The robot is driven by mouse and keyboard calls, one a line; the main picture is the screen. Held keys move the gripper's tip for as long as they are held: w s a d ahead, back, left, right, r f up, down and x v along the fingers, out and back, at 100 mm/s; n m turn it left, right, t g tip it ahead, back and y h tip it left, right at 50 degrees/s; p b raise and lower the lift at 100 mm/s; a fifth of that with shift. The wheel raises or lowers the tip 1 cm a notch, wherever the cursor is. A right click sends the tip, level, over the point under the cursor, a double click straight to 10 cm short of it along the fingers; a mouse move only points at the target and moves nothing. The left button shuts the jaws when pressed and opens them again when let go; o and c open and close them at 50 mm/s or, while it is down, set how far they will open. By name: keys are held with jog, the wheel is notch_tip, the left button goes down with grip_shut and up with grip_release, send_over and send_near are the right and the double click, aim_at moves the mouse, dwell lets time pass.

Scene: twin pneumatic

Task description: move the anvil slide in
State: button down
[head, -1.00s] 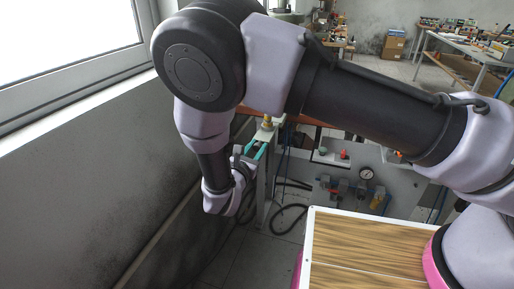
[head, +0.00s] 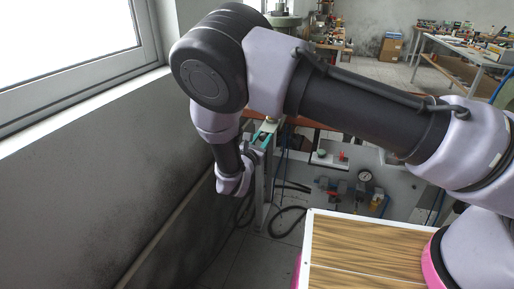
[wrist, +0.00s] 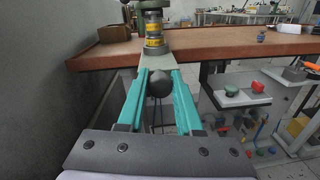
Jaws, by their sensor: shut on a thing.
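In the wrist view, the anvil slide (wrist: 158,60) is a pale grey-green bar running back beneath a press column with a yellow label (wrist: 154,40). A dark round knob (wrist: 159,84) is at its near end. The teal fingers of my gripper (wrist: 160,75) are shut on this knob, one on each side. In the head view, my gripper (head: 264,134) is at the edge of the brown bench (head: 308,122), left of the control panel. The knob does not show clearly there.
A wall (head: 80,200) stands close on the left. A panel with a green button (wrist: 232,89), a red button (wrist: 258,86) and a pressure gauge (head: 364,177) is to the right. Black hoses hang below. A wood-topped surface (head: 362,250) is at the front right.

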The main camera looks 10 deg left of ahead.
aim_at(266, 130)
jog(key=w, duration=0.5)
jog(key=shift+w+d, duration=0.15)
jog(key=shift+d, duration=0.1)
jog(key=c, duration=0.6)
grip_release()
jog(key=shift+r, duration=0.1)
jog(key=shift+s+a, duration=0.2)
jog(key=shift+s, duration=0.25)
jog(key=s, duration=0.6)
jog(key=s+a, duration=0.1)
jog(key=s, duration=0.3)
